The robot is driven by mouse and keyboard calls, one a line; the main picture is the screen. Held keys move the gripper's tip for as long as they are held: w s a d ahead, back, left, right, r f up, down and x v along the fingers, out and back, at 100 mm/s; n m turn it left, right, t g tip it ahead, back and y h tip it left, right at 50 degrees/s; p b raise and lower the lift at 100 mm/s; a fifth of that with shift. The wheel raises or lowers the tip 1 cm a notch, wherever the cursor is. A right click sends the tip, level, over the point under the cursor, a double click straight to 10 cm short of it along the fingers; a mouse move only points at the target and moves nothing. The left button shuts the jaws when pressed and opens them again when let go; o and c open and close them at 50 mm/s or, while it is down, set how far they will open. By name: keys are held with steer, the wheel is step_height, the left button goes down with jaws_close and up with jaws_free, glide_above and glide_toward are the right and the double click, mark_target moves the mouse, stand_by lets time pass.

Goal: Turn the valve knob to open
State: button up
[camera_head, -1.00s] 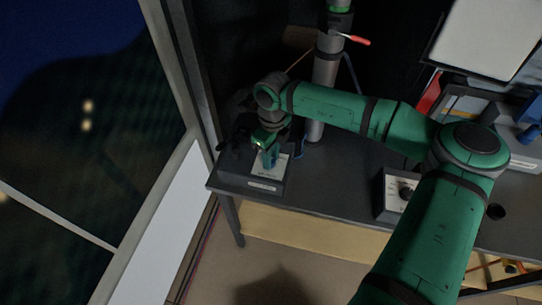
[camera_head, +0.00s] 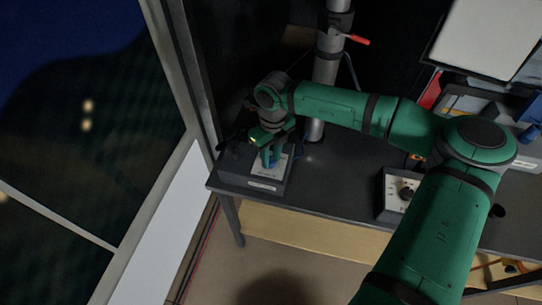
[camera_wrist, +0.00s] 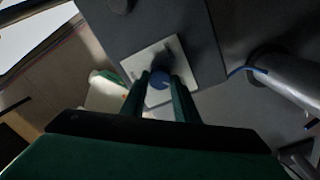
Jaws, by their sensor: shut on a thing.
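I cannot read the plate's lettering, so which way the knob points is not clear.
The dark bench (camera_head: 335,178) holds another box with a dark knob (camera_head: 405,190) to the right. A grey upright pipe (camera_head: 326,66) with a red lever (camera_head: 356,39) stands behind my gripper. A window frame lies to the left.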

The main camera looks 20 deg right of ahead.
mark_target(272, 159)
steer(key=o, duration=1.1)
steer(key=shift+c, duration=0.2)
step_height(272, 159, up, 11)
steer(key=shift+d, duration=0.15)
steer(key=shift+f, duration=0.15)
